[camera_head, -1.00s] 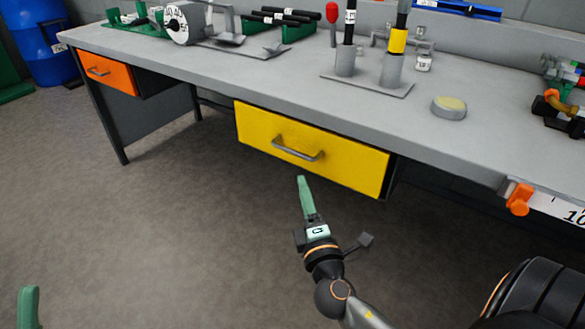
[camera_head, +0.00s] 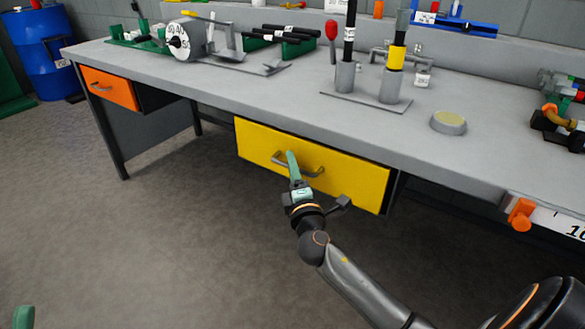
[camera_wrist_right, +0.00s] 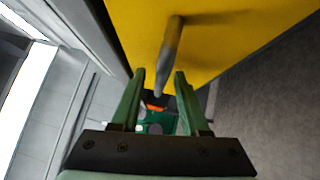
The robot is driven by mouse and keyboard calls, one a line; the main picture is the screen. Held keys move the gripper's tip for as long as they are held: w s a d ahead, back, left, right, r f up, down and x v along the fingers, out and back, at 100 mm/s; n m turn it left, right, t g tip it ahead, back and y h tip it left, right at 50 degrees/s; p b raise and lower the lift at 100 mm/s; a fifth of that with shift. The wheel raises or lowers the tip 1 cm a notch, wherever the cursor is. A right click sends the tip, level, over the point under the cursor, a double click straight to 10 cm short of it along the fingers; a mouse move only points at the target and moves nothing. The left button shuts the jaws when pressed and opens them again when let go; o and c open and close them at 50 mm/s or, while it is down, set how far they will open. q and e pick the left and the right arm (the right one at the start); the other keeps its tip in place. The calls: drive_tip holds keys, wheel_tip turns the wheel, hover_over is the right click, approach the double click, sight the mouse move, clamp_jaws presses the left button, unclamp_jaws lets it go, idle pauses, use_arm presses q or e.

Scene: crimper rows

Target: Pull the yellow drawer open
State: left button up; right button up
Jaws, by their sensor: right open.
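The yellow drawer (camera_head: 345,178) sits under the front edge of the grey workbench, and its face looks flush with the frame. Its grey bar handle (camera_head: 312,173) is on the front. My right gripper (camera_head: 292,158) is at the handle, its green fingers overlapping the handle's left part in the head view. In the right wrist view the two green fingers (camera_wrist_right: 158,85) are apart, with the end of the handle (camera_wrist_right: 170,50) between or just beyond their tips; contact is unclear. The yellow drawer face (camera_wrist_right: 225,35) fills the top there. A green fingertip of my left gripper (camera_head: 24,318) shows at the bottom left corner.
An orange drawer (camera_head: 110,90) with a handle is at the bench's left end. The bench top (camera_head: 270,95) carries several fixtures. The floor (camera_head: 190,240) before the drawer is clear.

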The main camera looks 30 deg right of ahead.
clamp_jaws()
idle(0.4)
idle(1.1)
